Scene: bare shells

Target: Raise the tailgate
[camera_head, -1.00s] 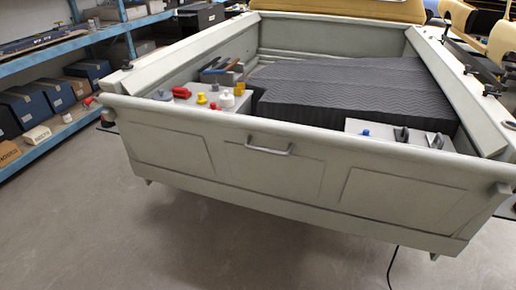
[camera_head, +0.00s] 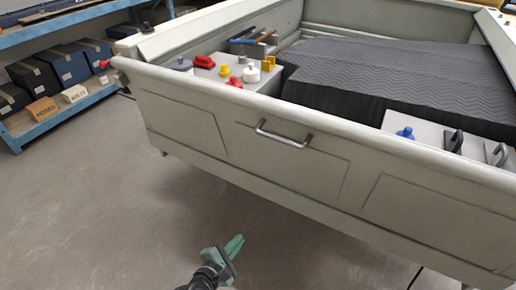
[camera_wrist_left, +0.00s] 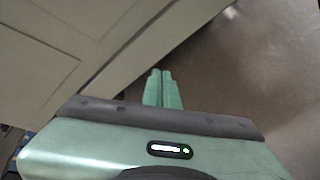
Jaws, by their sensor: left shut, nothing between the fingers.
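The pale grey tailgate (camera_head: 200,135) stands about upright across the rear of the truck bed in the head view. I cannot tell whether it is latched. A metal bar handle (camera_head: 284,134) sits on its outer face near the top middle. My left gripper (camera_head: 237,242) is low in front of the tailgate, apart from it and well below the handle. Its green fingers (camera_wrist_left: 161,80) are shut with nothing between them. In the left wrist view the tailgate's panelled face (camera_wrist_left: 75,50) fills the upper left. My right gripper is not in view.
The bed holds a black ribbed mat (camera_head: 400,80), a left box top with coloured knobs (camera_head: 222,76) and a right box with dark handles (camera_head: 455,141). A blue shelf (camera_head: 60,118) with boxes stands at the left. Grey floor (camera_head: 90,220) is clear in front.

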